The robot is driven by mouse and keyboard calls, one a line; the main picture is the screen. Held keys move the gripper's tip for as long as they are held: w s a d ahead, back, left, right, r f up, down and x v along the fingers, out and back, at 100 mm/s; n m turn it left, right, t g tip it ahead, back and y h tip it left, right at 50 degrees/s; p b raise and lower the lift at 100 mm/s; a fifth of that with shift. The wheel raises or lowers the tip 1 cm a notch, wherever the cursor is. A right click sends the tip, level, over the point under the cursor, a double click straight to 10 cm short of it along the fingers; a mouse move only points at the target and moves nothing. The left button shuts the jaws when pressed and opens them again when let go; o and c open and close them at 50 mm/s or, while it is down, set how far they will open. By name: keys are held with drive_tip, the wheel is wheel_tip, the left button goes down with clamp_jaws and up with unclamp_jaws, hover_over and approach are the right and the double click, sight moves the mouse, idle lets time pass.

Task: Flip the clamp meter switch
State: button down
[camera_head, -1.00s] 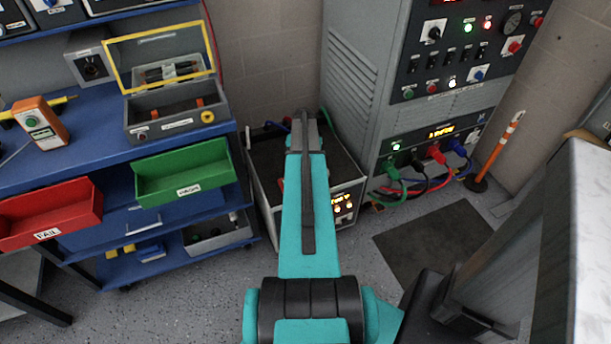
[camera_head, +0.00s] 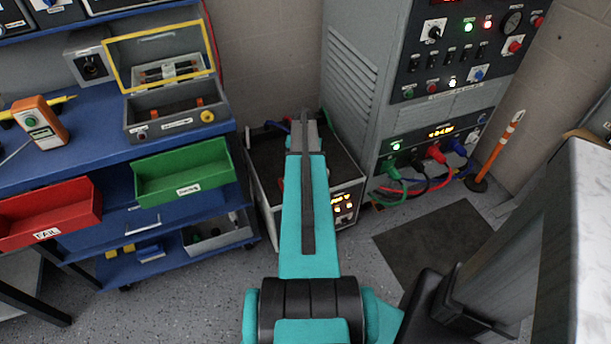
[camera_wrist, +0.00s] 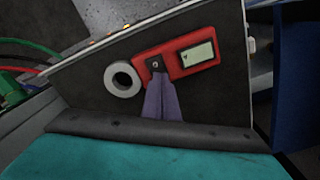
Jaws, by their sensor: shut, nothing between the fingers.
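The clamp meter (camera_wrist: 199,54) is red with a pale display and a grey ring (camera_wrist: 122,79) at its left end in the wrist view. It lies on the dark top of a box-shaped unit. A small dark switch block (camera_wrist: 155,62) with a light centre sits between the ring and the display. My gripper (camera_wrist: 159,76) is shut and empty, its fingertips right at the lower edge of the switch block. I cannot tell whether they touch it. In the head view my arm hides most of the meter and the fingertips.
The box-shaped unit (camera_head: 262,160) stands on the floor between the blue bench (camera_head: 75,158) and the tall grey cabinet (camera_head: 347,110). Cables hang from the cabinet front. Red (camera_head: 50,212) and green (camera_head: 184,172) bins are at the bench front. A dark mat (camera_head: 440,245) lies on the right.

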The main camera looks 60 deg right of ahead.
drive_tip(key=shift+f, duration=0.45)
idle(0.5)
drive_tip(key=shift+r, duration=0.15)
wheel_tip(320, 180, up, 7)
drive_tip(key=p, duration=0.3)
idle(0.9)
drive_tip(key=shift+f, duration=0.2)
